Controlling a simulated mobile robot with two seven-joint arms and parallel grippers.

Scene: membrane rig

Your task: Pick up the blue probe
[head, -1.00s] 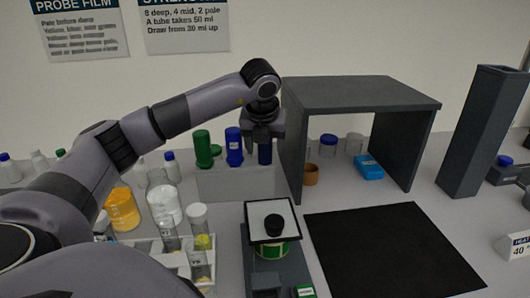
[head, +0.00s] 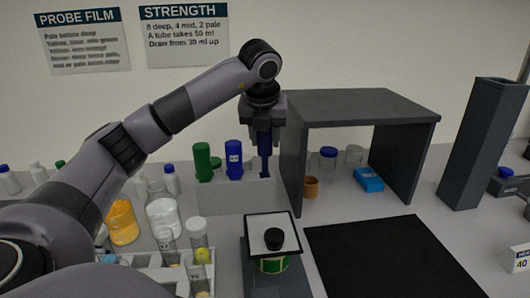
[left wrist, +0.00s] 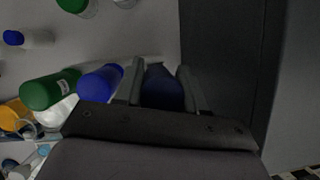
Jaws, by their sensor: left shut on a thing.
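My left gripper (head: 265,139) is shut on a dark blue probe (head: 265,163), upright above the right end of a grey holder (head: 235,197). A thinner lower part of the probe shows under the jaws; I cannot tell if its tip is clear of the holder. In the left wrist view the probe (left wrist: 162,90) sits between the two fingers. A brighter blue probe with a label (head: 234,160) and a green probe (head: 202,162) stand in the holder to the left. My right gripper is not in view.
A dark grey open-fronted shelter (head: 365,105) stands close right of the gripper, with jars and a blue box (head: 369,180) inside. A stirrer-like device with a white top (head: 255,236) is in front. Glassware and a tube rack stand left. A black mat (head: 385,260) is bare.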

